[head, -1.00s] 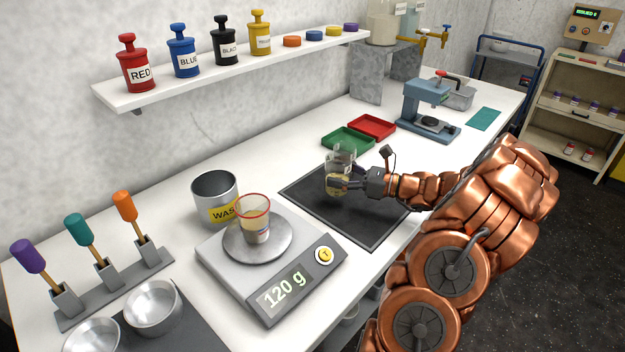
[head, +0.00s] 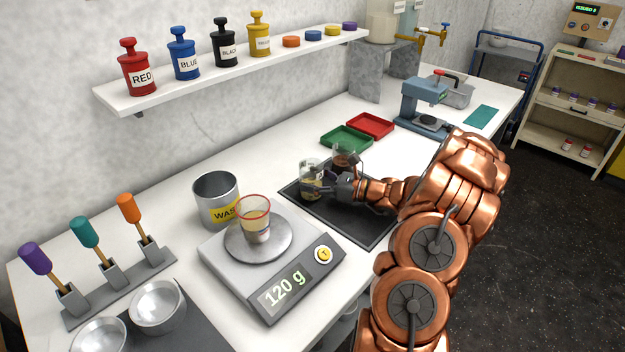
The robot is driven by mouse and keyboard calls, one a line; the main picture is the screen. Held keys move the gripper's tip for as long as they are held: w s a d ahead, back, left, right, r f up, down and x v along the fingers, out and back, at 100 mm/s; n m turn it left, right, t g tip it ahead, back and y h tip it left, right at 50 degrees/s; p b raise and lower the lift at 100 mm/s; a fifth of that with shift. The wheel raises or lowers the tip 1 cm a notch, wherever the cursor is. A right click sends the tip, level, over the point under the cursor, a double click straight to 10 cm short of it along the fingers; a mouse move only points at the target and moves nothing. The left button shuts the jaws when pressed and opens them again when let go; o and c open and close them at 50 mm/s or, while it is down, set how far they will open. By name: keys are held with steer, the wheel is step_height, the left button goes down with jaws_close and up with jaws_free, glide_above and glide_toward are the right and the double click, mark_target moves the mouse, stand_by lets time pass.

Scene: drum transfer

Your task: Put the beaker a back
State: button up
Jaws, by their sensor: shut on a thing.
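My gripper (head: 328,188) is shut on a clear glass beaker (head: 311,174) with pale yellow contents. The beaker is upright over the left part of the dark mat (head: 367,229); whether it touches the mat, I cannot tell. A second glass beaker (head: 345,157) with dark brown contents stands at the back of the mat, just behind my gripper and partly hidden by it. No letter is readable on either beaker. A red-rimmed cup (head: 255,217) with yellowish contents stands on the scale (head: 217,264), which reads 120 g.
A waste can (head: 213,205) stands left of the held beaker, behind the scale. Green (head: 346,140) and red (head: 371,125) trays lie behind the mat. A blue-grey press (head: 425,108) stands at the back right. The mat's front right is clear.

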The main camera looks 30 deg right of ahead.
steer(key=shift+f, duration=0.3)
steer(key=shift+f, duration=0.1)
steer(key=o, duration=1.4)
steer(key=shift+c, duration=0.2)
steer(key=shift+d, duration=0.1)
steer(key=b+v, duration=0.2)
steer(key=v, duration=1)
